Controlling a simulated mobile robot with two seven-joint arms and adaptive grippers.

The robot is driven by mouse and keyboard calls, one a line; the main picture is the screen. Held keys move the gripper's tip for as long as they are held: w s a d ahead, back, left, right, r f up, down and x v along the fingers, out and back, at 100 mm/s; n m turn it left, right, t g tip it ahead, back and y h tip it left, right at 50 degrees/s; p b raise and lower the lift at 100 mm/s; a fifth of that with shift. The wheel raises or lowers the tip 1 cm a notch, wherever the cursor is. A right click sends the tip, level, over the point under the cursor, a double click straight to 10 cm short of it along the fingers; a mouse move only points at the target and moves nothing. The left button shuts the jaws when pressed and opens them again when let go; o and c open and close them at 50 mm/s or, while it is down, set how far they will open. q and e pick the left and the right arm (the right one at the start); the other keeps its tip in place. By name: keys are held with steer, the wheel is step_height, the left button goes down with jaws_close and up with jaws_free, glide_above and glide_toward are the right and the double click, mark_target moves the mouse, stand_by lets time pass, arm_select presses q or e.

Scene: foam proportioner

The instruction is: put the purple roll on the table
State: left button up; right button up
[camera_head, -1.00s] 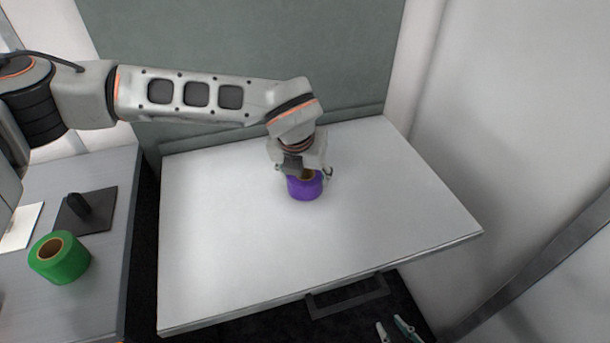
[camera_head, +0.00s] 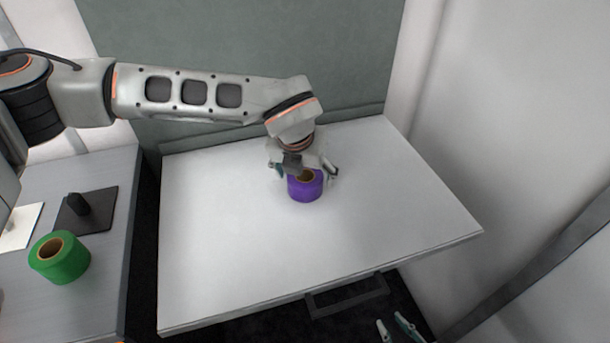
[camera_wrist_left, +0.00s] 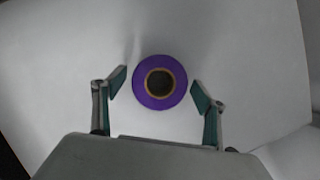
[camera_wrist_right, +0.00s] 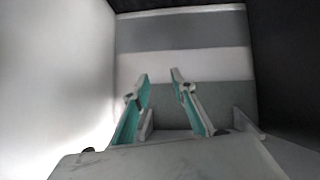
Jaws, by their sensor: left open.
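The purple roll (camera_head: 305,188) stands upright on the white table (camera_head: 220,250), behind its middle. In the left wrist view the purple roll (camera_wrist_left: 143,97) lies between the spread fingertips, with a visible gap on each side. My left gripper (camera_head: 305,172) is open around the far side of the roll, fingers pointing down; it also shows in the left wrist view (camera_wrist_left: 156,85). My right gripper (camera_head: 398,331) is at the bottom edge of the head view, below the table front. In the right wrist view my right gripper (camera_wrist_right: 160,75) has its fingers apart with nothing between them.
A green roll (camera_head: 60,257) stands on the grey side table (camera_head: 95,300) at the left, near a dark plate with a black peg (camera_head: 79,205). A dark handle (camera_head: 348,296) sits under the white table's front edge. Most of the white table is clear.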

arm_select(q)
steer(key=v, duration=1.1)
steer(key=shift+p, duration=0.45)
